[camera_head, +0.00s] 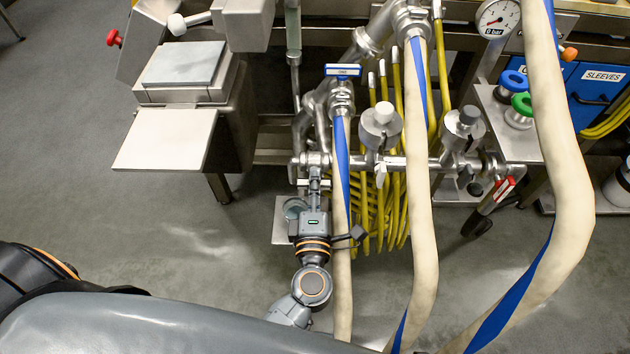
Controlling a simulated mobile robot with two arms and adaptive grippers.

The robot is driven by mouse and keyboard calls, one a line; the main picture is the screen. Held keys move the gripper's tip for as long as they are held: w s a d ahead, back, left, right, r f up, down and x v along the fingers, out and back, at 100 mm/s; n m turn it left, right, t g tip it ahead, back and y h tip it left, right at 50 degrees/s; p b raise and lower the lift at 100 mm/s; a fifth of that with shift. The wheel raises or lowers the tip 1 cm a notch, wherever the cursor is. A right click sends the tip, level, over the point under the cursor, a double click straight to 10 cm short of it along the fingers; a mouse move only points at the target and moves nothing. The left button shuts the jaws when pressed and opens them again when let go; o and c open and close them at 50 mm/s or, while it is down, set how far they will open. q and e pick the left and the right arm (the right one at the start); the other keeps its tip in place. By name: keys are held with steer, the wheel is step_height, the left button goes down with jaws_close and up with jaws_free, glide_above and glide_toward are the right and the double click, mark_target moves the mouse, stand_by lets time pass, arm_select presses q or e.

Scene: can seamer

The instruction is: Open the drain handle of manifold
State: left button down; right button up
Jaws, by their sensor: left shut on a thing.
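The steel manifold (418,162) runs across the middle, with several hoses and valves around it. My left gripper (314,178) is at the manifold's left end, pointing away from me, just below the pipe. It is shut on a small metal handle there, which appears to be the drain handle. The fingers hide most of this handle, so its exact angle cannot be told. My right gripper is not in view.
Thick cream hoses with blue stripes (417,200) hang close to the right of my left gripper. A red-tagged lever (497,196) is at the manifold's right end, and a blue-tagged handle (343,71) is above. Floor at left is clear.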

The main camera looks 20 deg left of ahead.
arm_select(q)
steer(key=c, duration=1.4)
jaws_free()
steer(key=v, duration=1.2)
